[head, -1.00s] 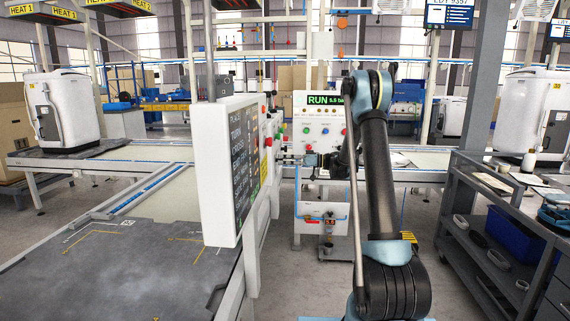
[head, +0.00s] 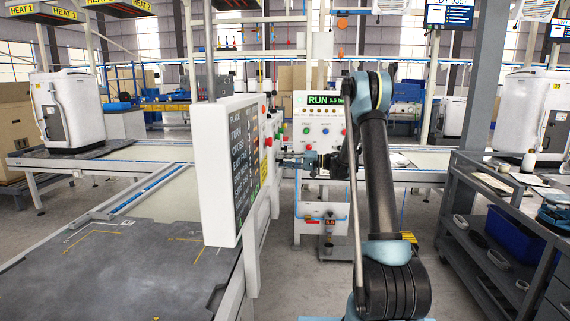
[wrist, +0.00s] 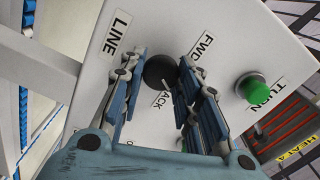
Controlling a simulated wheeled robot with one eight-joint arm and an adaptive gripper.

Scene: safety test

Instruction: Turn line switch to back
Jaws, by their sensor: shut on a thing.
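The line switch is a round black knob (wrist: 158,72) on a pale panel, in the wrist view. The LINE label (wrist: 117,31) is at its upper left, the FWD label (wrist: 207,47) at its upper right. The partly hidden BACK label (wrist: 163,98) is just below it. A small pale mark shows on the knob's lower edge; I cannot tell its exact setting. My gripper (wrist: 161,68) is shut on the knob, with one blue finger on each side. In the head view my gripper (head: 291,161) reaches left to the side panel; the knob is hidden there.
A green button (wrist: 253,89) sits right of the switch in the wrist view. A white display board (head: 226,170) stands left of my arm in the head view. A RUN panel (head: 318,122) is behind my gripper. A grey shelf cart (head: 480,235) is at the right.

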